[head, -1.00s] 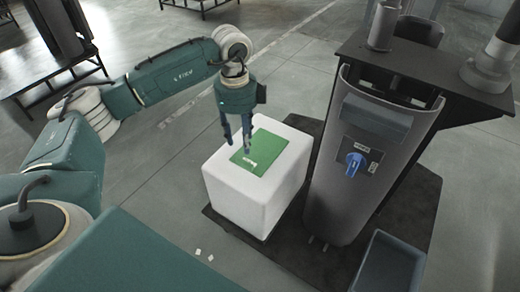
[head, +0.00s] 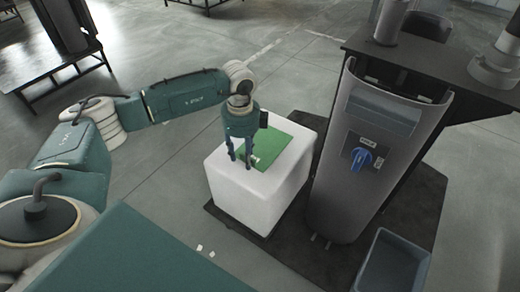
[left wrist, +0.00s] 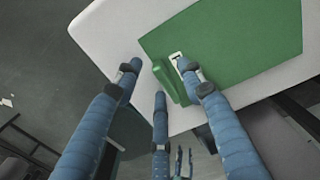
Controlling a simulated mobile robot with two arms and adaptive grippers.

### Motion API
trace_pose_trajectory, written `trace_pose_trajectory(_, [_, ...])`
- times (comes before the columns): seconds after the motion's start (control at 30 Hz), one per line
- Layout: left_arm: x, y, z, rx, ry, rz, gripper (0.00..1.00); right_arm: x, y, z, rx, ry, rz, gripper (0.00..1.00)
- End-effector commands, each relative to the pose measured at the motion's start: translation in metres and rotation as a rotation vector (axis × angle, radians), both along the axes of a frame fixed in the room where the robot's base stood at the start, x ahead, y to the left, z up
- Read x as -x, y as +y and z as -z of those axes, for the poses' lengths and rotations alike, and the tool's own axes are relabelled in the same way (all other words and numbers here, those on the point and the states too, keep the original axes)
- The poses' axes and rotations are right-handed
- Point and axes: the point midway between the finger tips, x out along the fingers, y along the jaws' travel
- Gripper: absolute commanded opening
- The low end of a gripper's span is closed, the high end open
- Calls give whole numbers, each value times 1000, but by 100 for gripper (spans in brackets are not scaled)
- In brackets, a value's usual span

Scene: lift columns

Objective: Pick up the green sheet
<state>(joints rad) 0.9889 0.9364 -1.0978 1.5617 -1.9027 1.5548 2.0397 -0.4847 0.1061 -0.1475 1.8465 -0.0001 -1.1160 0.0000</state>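The green sheet (head: 287,148) lies flat on top of a white block (head: 242,198). In the left wrist view the sheet (left wrist: 240,45) has a raised green tab (left wrist: 172,82) near its edge, with a small white label beside it. My left gripper (head: 241,162) points down over the near left part of the sheet. Its fingers are spread in the left wrist view (left wrist: 160,76), with the tab between them. I see no firm contact; the exact fingertip height is unclear.
A grey column with a blue knob (head: 360,159) stands close to the right of the block. A blue-grey bin (head: 392,262) is at the lower right. A dark table (head: 50,68) is at the far left.

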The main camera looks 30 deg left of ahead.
Motion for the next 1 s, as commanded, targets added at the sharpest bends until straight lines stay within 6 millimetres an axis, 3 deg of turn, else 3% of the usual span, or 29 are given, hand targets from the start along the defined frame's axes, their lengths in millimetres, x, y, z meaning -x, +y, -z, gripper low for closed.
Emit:
trace_pose_trajectory(0.13, [0, 0, 0, 0, 0, 0, 40, 0, 0, 0, 0, 1, 0, 40])
trace_pose_trajectory(0.33, [0, 0, 0, 0, 0, 0, 0, 0, 0, 0, 0, 1, 0, 40])
trace_pose_trajectory(0.77, [0, 0, -3, 0, -1, 0, 0, 0, 0, 0, 0, 0, 0, 40])
trace_pose_trajectory(1.0, [-2, 0, -29, 0, -5, -1, 0, 3, -1, 11, 1, 7, -1, 40])
